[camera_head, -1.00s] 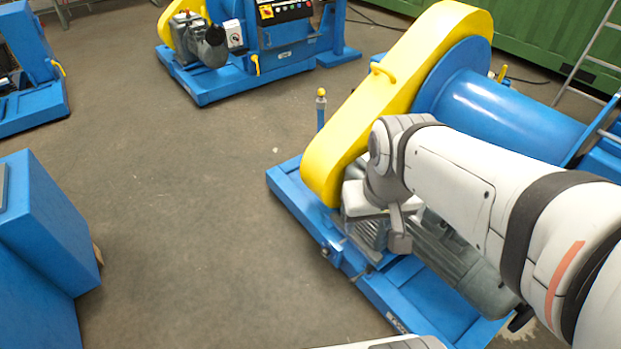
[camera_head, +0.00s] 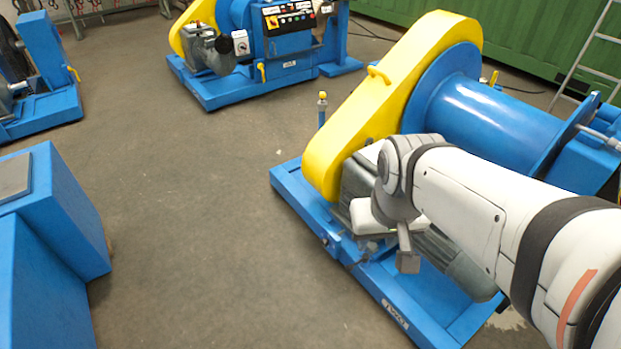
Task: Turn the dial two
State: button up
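A small white box with a dark round dial (camera_head: 240,41) is on the blue machine at the back. A black control panel (camera_head: 289,17) with several knobs and buttons is beside it. I cannot tell which dial is dial two. My gripper (camera_head: 407,262) hangs below my wrist, in front of the grey motor of the near machine, far from the panel. Only a grey finger part shows, so its opening is unclear. I see nothing held in it.
The near blue machine has a yellow chain guard (camera_head: 385,100), a blue drum (camera_head: 500,115) and a grey motor (camera_head: 455,268). A blue cabinet (camera_head: 60,215) stands at the left. Bare floor (camera_head: 200,200) lies between them. A green container (camera_head: 530,40) is at the back.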

aim_at(324, 243)
jog(key=u, duration=0.4)
jog(key=i, duration=1)
jog(key=z, duration=0.05)
